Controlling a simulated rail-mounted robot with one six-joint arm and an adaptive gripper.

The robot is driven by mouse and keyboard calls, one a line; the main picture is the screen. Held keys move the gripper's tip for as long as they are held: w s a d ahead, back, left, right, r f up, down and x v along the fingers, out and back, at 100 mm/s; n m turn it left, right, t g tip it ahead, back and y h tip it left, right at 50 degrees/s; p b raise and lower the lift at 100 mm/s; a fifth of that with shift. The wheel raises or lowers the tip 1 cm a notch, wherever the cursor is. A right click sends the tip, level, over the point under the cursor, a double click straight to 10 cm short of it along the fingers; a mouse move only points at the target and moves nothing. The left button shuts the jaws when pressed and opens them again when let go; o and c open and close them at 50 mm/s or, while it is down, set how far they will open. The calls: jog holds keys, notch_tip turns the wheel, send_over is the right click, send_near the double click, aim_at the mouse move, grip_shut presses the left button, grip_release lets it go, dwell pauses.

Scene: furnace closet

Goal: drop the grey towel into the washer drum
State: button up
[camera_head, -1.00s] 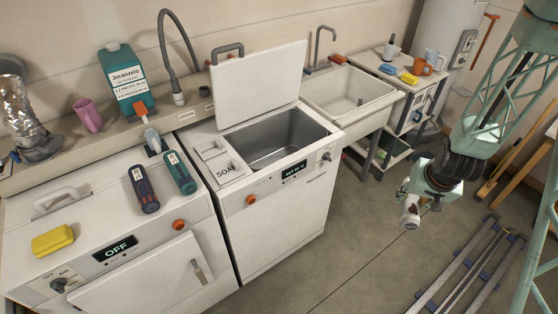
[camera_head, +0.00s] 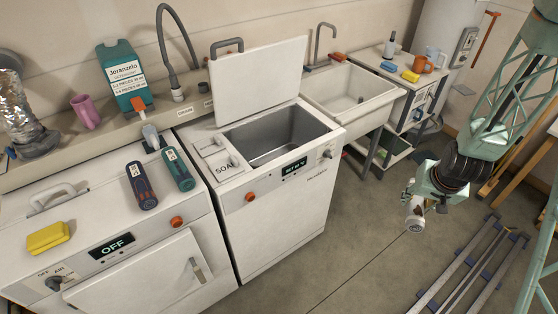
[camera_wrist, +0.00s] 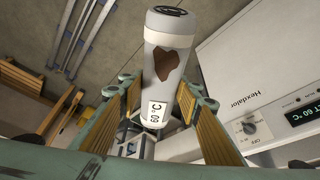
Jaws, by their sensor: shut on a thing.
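The grey towel (camera_wrist: 163,70) is a pale grey roll with a brown stain and a "60 °C" tag. My gripper (camera_wrist: 165,98) is shut on it, with a finger on each side. In the head view the towel (camera_head: 415,222) hangs below my gripper (camera_head: 418,205), over the floor to the right of the washer. The washer (camera_head: 275,225) stands in the middle with its lid (camera_head: 260,82) raised. Its open drum (camera_head: 277,137) is grey and looks empty. Its display reads "SET 60 °C". In the wrist view the washer (camera_wrist: 245,60) is right of the towel.
A second machine (camera_head: 110,215) showing "OFF" stands left, bearing a yellow sponge (camera_head: 48,237), a dark blue roll (camera_head: 141,186) and a green roll (camera_head: 178,170). A sink (camera_head: 352,95) and a shelf cart (camera_head: 405,85) stand behind right. Metal rails (camera_head: 470,270) lie on the floor.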

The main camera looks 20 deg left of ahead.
jog(key=d+f+b, duration=0.5)
jog(key=f+b, duration=0.2)
jog(key=shift+d+f, duration=0.25)
jog(key=shift+f, duration=0.1)
jog(key=shift+w, duration=0.1)
dwell(0.3)
